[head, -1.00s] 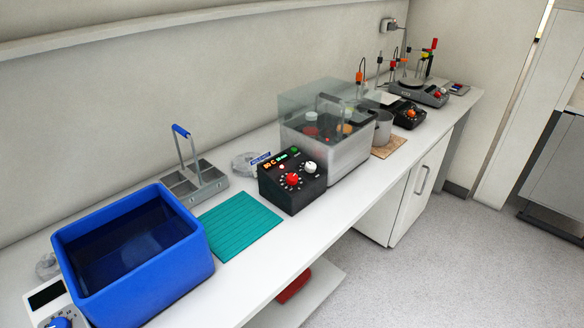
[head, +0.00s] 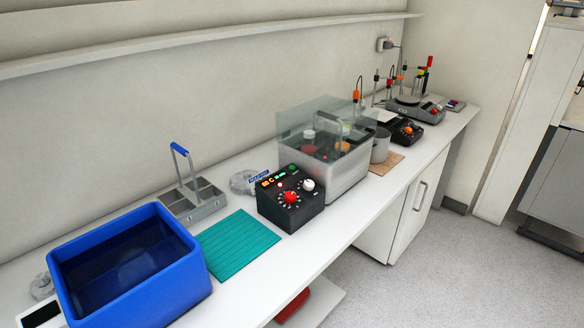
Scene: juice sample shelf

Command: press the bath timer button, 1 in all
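A black control box (head: 291,200) stands on the bench in front of a water bath (head: 325,155) with a clear lid. The box has a lit display, a red knob (head: 291,197), a white knob (head: 308,184) and a small green button (head: 292,168) near its top edge. Another small red spot shows on its face; I cannot read the labels or tell which control is the timer button. Neither of my grippers is in view.
A blue tub (head: 128,264), a green mat (head: 237,245) and a grey carrier (head: 194,199) with a blue handle stand left of the box. A metal pot (head: 380,148) and stirrer devices (head: 414,107) stand to the right. The floor (head: 440,270) in front is clear.

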